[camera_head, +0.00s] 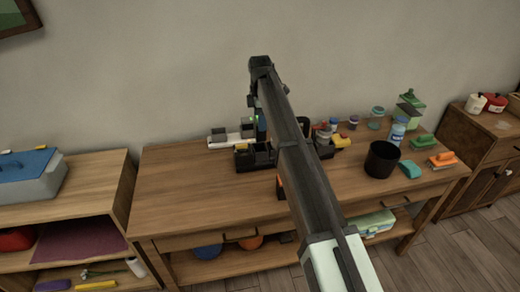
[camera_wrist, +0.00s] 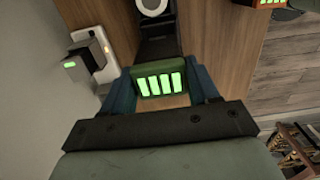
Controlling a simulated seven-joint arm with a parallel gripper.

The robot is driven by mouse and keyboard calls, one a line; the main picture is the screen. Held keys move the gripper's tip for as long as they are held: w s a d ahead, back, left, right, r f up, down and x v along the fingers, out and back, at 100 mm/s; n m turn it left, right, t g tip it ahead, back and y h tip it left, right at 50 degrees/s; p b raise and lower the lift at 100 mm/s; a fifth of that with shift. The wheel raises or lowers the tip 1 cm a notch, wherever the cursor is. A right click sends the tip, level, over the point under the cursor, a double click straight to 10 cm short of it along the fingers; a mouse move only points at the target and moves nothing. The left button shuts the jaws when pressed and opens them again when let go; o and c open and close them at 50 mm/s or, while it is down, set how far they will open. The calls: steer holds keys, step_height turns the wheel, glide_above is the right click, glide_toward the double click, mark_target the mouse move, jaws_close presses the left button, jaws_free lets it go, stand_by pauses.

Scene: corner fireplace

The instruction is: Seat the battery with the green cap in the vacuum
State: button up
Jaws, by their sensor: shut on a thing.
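My gripper (camera_wrist: 162,88) is shut on a battery with a green cap (camera_wrist: 160,84) in the wrist view. Its blue fingers press on both sides, and lit bars show on the cap's face. In the head view my arm hides most of the gripper; a bit of blue finger (camera_head: 262,123) shows at the arm's left edge. A dark body with a white ring (camera_wrist: 153,6), perhaps part of the vacuum, lies just beyond the battery in the wrist view. I cannot make out the battery slot or any contact there.
A white strip (camera_wrist: 83,38) with a grey block stands left of the battery. Dark open boxes (camera_head: 242,160) stand left of my arm. A black cup (camera_head: 381,160), a bottle (camera_head: 398,131) and an orange-handled brush (camera_head: 443,158) are at right. The table's left part is clear.

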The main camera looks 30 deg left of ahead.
mark_target(260, 139)
step_height(260, 139, down, 9)
steer(key=shift+f, duration=0.1)
stand_by(0.4)
steer(key=shift+f, duration=0.15)
steer(key=o, duration=1.2)
steer(key=shift+o, duration=0.2)
step_height(260, 139, up, 12)
steer(key=shift+r, duration=0.15)
